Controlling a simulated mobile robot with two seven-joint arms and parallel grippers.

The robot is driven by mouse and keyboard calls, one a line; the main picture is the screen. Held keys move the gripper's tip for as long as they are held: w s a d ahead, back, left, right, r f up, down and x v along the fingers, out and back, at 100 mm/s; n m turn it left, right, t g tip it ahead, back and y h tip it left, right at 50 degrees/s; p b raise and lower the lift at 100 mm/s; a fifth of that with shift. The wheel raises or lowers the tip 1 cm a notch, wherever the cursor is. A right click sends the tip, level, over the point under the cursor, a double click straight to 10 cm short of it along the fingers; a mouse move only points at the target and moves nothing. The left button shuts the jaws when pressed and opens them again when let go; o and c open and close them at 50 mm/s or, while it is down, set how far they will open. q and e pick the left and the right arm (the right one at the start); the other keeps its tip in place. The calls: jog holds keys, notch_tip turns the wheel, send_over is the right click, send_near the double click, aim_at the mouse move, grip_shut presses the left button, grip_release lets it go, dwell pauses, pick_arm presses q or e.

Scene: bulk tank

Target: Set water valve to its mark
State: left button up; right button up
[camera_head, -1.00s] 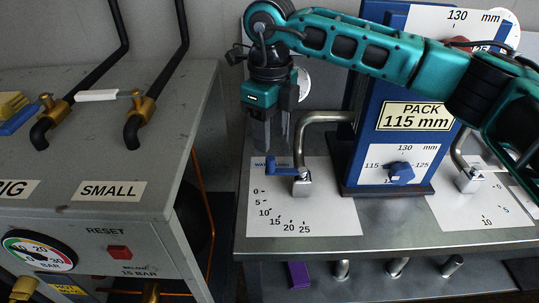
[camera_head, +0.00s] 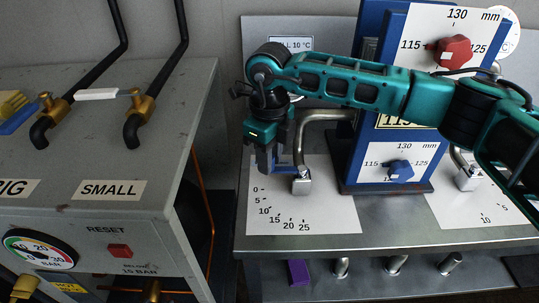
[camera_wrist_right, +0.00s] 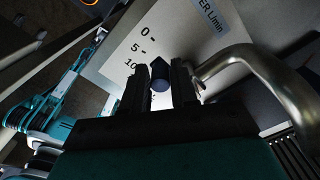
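The water valve is a blue lever (camera_head: 285,161) at the foot of a bent metal spout, beside a white scale plate (camera_head: 268,222) marked 0 to 25. In the head view my right gripper (camera_head: 267,165) is lowered over the lever's left end and hides most of it. In the right wrist view the lever's dark blue knob (camera_wrist_right: 160,76) sits between the two fingers of the gripper (camera_wrist_right: 165,92). The fingers are close on both sides; I cannot tell whether they press on it. The knob lies near the low end of the scale.
The metal spout (camera_head: 322,114) stands right beside the gripper. A grey machine (camera_head: 100,125) with brass valves stands left, across a gap.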

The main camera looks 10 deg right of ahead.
grip_shut()
jog(key=shift+s, duration=0.15)
dwell(0.4)
jog(key=s+n+b, duration=0.1)
jog(key=n+b, duration=0.1)
jog(key=shift+s+f+n, duration=0.1)
jog(key=shift+s+n, duration=0.1)
jog(key=shift+n, duration=0.2)
jog(key=n+b, duration=0.1)
jog(key=s+n+b, duration=0.1)
jog(key=shift+s+d+n, duration=0.1)
jog(key=shift+s+n, duration=0.2)
jog(key=shift+n, duration=0.1)
jog(key=shift+s, duration=0.15)
jog(key=shift+s+d+n+b, duration=0.1)
jog(key=shift+s+n+b, duration=0.3)
jog(key=shift+n, duration=0.4)
jog(key=shift+w, duration=0.1)
